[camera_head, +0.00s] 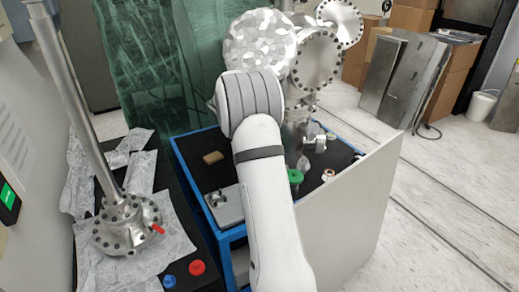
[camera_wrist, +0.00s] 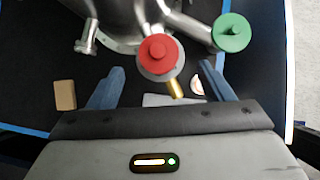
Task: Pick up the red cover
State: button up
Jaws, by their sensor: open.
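In the wrist view a round red cover (camera_wrist: 157,52) with a raised knob sits on a grey metal port of the vacuum chamber. My gripper (camera_wrist: 161,67) is open, with one blue-grey finger on each side of the picture. The red cover lies between the fingertips' lines and a little above them in the picture, and neither finger touches it. I cannot tell the height gap. In the head view my arm hides the gripper and this port. Another red cap (camera_head: 197,267) lies on the dark table at the lower left of the head view.
A green cover (camera_wrist: 231,32) is on the right in the wrist view. A brass-coloured stub (camera_wrist: 175,88) is just below the red cover. A tan block (camera_wrist: 65,95) lies left of the fingers. A blue cap (camera_head: 169,281) lies beside the other red cap. A pale panel (camera_head: 350,215) stands right of the arm.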

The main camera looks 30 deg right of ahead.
jog(key=p+x, duration=0.1)
jog(key=x, duration=0.6)
jog(key=shift+w+d, duration=0.1)
jog(key=shift+c, duration=0.3)
jog(key=c, duration=1)
jog(key=shift+o, duration=0.2)
